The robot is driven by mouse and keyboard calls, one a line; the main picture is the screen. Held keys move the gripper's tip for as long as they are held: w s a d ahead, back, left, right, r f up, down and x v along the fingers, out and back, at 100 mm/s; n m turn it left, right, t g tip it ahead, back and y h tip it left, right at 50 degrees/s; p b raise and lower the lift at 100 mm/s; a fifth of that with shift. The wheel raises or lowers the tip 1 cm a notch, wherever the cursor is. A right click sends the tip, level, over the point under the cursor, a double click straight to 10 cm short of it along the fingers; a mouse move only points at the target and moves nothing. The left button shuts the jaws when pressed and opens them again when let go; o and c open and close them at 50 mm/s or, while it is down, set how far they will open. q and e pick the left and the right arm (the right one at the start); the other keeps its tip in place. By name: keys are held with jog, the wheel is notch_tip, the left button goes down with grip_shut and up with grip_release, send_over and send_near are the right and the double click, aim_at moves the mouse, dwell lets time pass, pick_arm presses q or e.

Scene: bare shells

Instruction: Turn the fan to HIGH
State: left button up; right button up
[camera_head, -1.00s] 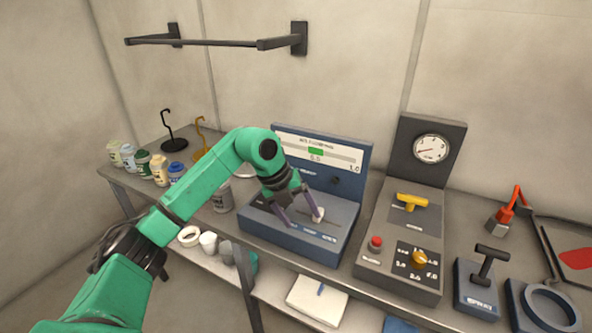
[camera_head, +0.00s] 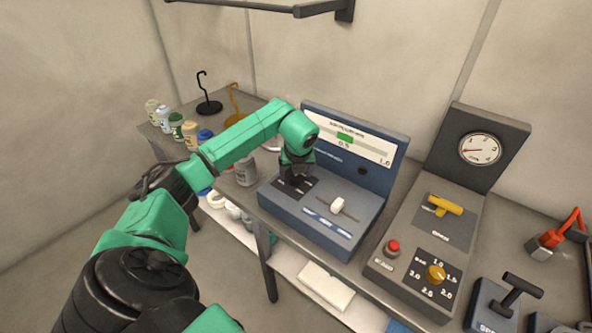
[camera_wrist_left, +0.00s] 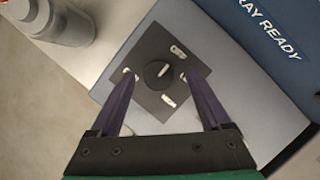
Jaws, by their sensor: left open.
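The blue console (camera_head: 325,222) stands on the bench with a dark square plate (camera_wrist_left: 158,98) at its left end. A round black knob (camera_wrist_left: 154,76) with a pale pointer sits on that plate, and the pointer aims up and right in the wrist view. Several small pale labels surround it, too small to read; I cannot tell which is HIGH. My left gripper (camera_head: 295,180) is over the plate, hiding the knob in the head view. In the wrist view the left gripper (camera_wrist_left: 160,82) is open, its fingers apart on either side of the knob; contact is unclear. My right gripper is out of view.
A white slider handle (camera_head: 337,205) is right of the plate. A grey canister (camera_head: 246,170) stands close left of the console. To the right is a grey console with a yellow handle (camera_head: 446,205), red button (camera_head: 393,246) and yellow dial (camera_head: 436,272).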

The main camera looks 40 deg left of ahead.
pick_arm(q)
jog(key=shift+a+f, duration=0.15)
jog(key=shift+f, duration=0.2)
jog(key=shift+s+f, duration=0.1)
grip_shut()
